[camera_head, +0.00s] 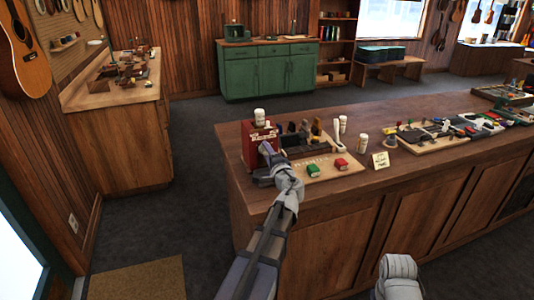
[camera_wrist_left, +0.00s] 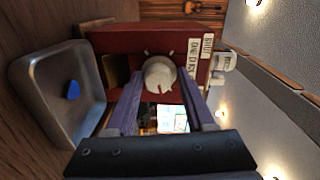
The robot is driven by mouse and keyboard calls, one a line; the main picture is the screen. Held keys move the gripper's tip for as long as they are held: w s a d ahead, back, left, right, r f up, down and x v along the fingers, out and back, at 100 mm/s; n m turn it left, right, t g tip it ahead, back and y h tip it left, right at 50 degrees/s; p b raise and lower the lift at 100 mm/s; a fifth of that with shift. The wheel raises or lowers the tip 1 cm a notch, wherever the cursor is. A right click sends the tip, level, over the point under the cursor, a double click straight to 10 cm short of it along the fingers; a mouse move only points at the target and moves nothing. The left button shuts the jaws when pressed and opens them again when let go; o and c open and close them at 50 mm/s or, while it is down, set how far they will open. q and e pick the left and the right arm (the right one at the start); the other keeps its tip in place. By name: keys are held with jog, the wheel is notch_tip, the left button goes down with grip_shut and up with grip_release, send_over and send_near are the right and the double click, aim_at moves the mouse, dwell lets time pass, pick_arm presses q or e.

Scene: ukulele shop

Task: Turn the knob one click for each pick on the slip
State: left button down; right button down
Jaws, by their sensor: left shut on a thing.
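A red box (camera_head: 251,147) stands at the near left corner of the wooden counter. In the left wrist view the red box (camera_wrist_left: 127,45) has a round pale knob (camera_wrist_left: 159,72) on its face, with small marks around it. My left gripper (camera_head: 267,150) reaches the box; in the left wrist view its two fingers (camera_wrist_left: 160,86) are shut on the knob, one at each side. A small cream slip (camera_head: 380,160) with writing too small to read stands on the counter, right of the box. A metal tray (camera_wrist_left: 97,110) beside the box holds one blue pick (camera_wrist_left: 73,90).
A wooden board (camera_head: 323,171) with green and red blocks lies right of the box. A second board (camera_head: 410,147) holds several small items at right. Part of my right arm shows at the bottom.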

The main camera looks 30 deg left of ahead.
pick_arm(q)
jog(key=m, duration=0.5)
jog(key=shift+d+f, duration=0.1)
jog(key=shift+w+m+g, duration=0.1)
jog(key=shift+m+g, duration=0.2)
jog(key=shift+m, duration=1.2)
jog(key=c, duration=0.7)
grip_release()
jog(key=shift+r, duration=0.2)
jog(key=shift+o, duration=1.3)
jog(key=shift+w+a+f, duration=0.1)
jog(key=shift+a+f, duration=0.1)
jog(key=shift+a, duration=0.1)
jog(key=shift+d, duration=0.2)
jog(key=v, duration=0.7)
jog(key=shift+s+d, duration=0.25)
jog(key=shift+s, duration=0.05)
